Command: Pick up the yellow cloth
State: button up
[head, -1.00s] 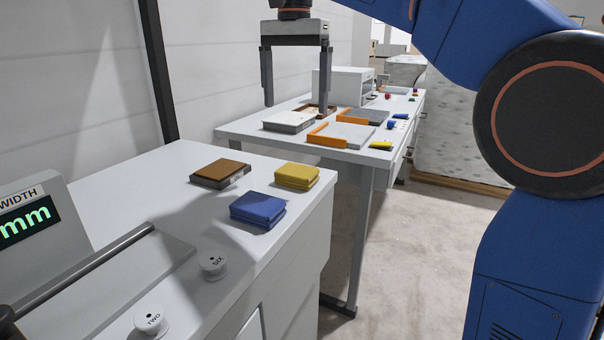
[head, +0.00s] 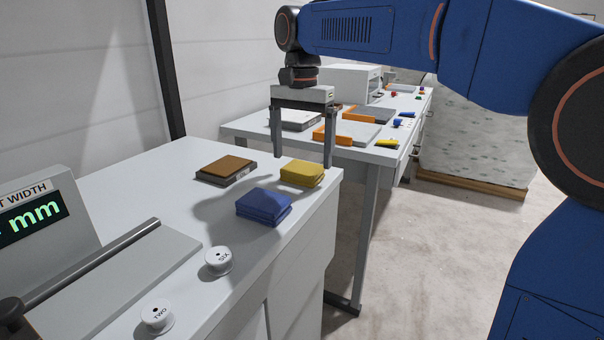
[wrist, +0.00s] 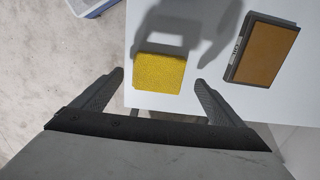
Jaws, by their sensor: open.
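The yellow cloth (head: 301,173) is a folded square pad lying on the white cabinet top near its right edge. It also shows in the wrist view (wrist: 159,73), just ahead of the fingertips. My gripper (head: 304,160) is open and empty, with its fingers pointing down over the cloth. In the head view the fingertips appear on either side of the cloth, slightly above it. In the wrist view the two fingers (wrist: 159,80) are spread wider than the cloth, and neither touches it.
A folded blue cloth (head: 264,206) lies in front of the yellow one. A brown-topped dark block (head: 226,169) lies to its left. Two white knobs, SIX (head: 219,261) and TWO (head: 157,316), stand nearer me. A second table (head: 240,130) with trays stands behind.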

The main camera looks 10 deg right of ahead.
aim_at(302, 167)
jog(key=shift+f, duration=1.9)
jog(key=shift+c, duration=0.7)
jog(key=c, duration=1)
notch_tip(302, 167, up, 10)
jog(key=shift+o, duration=0.6)
